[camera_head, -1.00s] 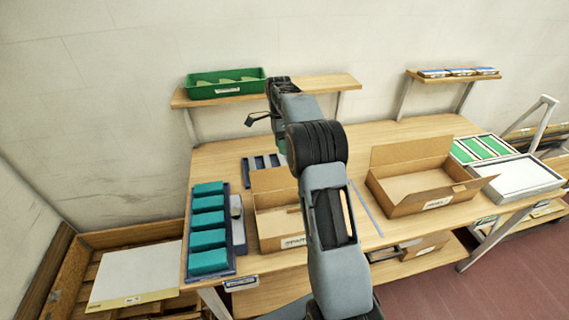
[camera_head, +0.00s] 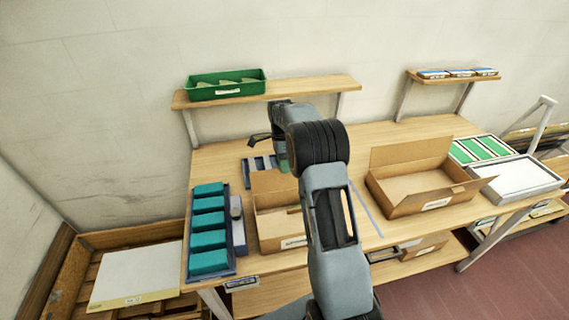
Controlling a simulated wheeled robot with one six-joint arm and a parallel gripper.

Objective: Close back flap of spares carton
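Two open brown cartons stand on the wooden bench. The left carton (camera_head: 284,243) has a front label too small to read for certain, and I take it to be the spares carton. Its back flap (camera_head: 267,184) stands up. My arm hides its right side. The right carton (camera_head: 437,203) also has its back flap up and a flap sticking out at its right end. My gripper (camera_head: 258,138) shows only as a dark piece left of my wrist, above and behind the left carton. Its fingertips are not clear, and I see nothing surely held.
A blue tray of teal blocks (camera_head: 234,262) lies left of the left carton. A slotted blue rack (camera_head: 247,165) lies behind it. A shelf with a green bin (camera_head: 195,94) hangs above. A white tray (camera_head: 548,180) is at the right.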

